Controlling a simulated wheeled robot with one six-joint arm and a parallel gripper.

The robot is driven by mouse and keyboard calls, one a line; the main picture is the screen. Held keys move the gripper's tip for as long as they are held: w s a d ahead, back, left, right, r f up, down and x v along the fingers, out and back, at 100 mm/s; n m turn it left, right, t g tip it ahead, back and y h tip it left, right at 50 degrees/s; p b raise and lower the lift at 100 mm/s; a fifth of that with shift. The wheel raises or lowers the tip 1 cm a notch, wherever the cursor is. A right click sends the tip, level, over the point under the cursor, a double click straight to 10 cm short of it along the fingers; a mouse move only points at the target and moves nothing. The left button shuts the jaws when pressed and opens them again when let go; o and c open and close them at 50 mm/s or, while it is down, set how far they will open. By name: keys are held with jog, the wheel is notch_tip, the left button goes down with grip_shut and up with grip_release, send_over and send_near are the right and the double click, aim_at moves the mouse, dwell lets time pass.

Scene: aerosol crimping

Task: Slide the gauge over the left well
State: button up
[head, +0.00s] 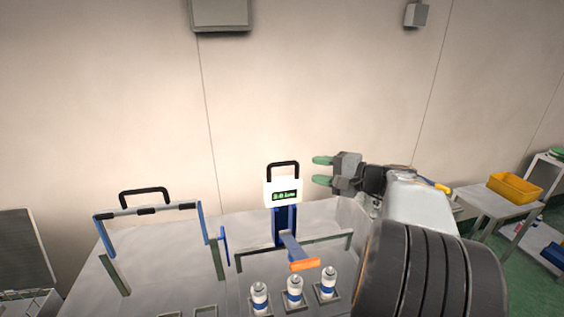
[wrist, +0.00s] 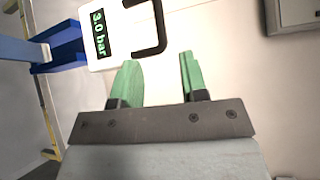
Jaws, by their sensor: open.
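The gauge (head: 283,192) is a white box with a green digital display and a black handle on top. It sits on a blue post with an orange-tipped arm reaching forward over the bench. In the wrist view the gauge (wrist: 97,38) reads 3.0 bar, and its black handle (wrist: 158,25) is just beyond the fingers. My gripper (head: 321,170) is open and empty, to the right of the gauge and apart from it. Its green fingers also show in the wrist view (wrist: 157,80). Several cans (head: 294,291) with blue bands stand in wells at the front; which is the left well's is partly unclear.
A blue-and-grey frame with a black handle (head: 145,192) stands on the bench at left. Empty square wells (head: 205,311) lie at the lower edge. A side table with a yellow bin (head: 515,187) is at far right. The wall behind is bare near the gauge.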

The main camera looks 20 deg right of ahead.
aim_at(287, 165)
jog(key=p+x, duration=0.3)
jog(key=x, duration=0.8)
jog(key=shift+s, duration=0.1)
grip_shut()
